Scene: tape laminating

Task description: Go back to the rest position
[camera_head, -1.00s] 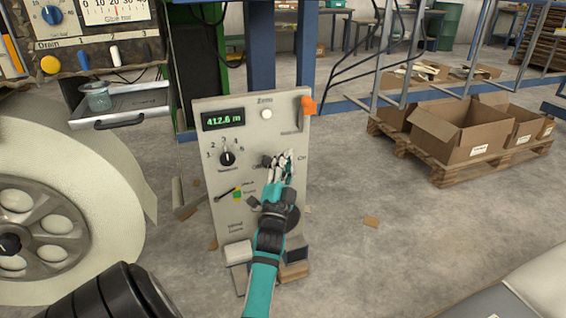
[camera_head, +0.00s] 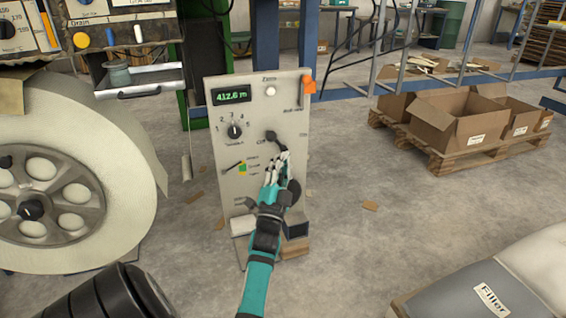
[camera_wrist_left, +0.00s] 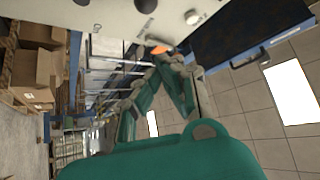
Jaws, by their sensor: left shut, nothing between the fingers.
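My left gripper (camera_head: 284,158) reaches up from the bottom in front of the grey control panel (camera_head: 215,105). Its fingers are together with nothing seen between them, and they cover part of the panel's Off/On switch area. A dark knob or lever end (camera_head: 270,136) shows just above the fingertips. I cannot tell whether the fingers touch the panel. In the left wrist view the gripper (camera_wrist_left: 165,52) also shows, its fingertips meeting near the pale panel (camera_wrist_left: 115,12). My right gripper is not in view.
The panel has a green display (camera_head: 231,96), a rotary selector (camera_head: 234,131) and an orange part (camera_head: 309,86). A large roll (camera_head: 130,170) stands at left. Cardboard boxes (camera_head: 455,125) sit on a pallet (camera_head: 450,160) at right. A Filler sack (camera_head: 495,290) lies front right.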

